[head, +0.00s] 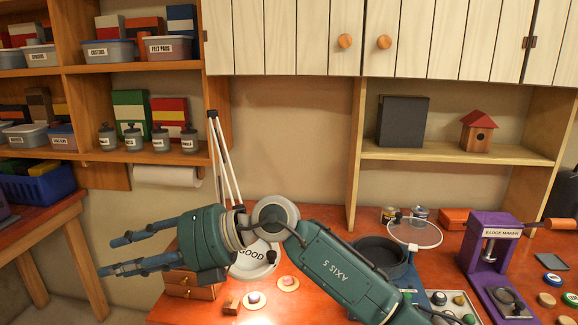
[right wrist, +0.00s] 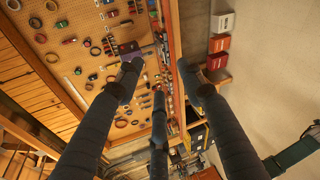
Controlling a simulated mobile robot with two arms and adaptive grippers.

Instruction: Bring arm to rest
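My right arm reaches in from the bottom right of the head view, above the red-orange worktop (head: 185,312). Its teal gripper (head: 112,254) points left, its fingers spread apart with nothing between them. In the right wrist view the three dark fingers of the right gripper (right wrist: 160,78) stand apart and empty, against a pegboard in the background. The right gripper touches nothing that I can see. My left gripper shows in neither view.
Under and behind the arm are a white dish marked GOOD (head: 252,262), a small wooden drawer box (head: 190,285) and badge pieces (head: 287,283). A dark round pan (head: 380,258) and a purple badge maker (head: 490,255) stand right. Shelves (head: 140,68) rise at the left.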

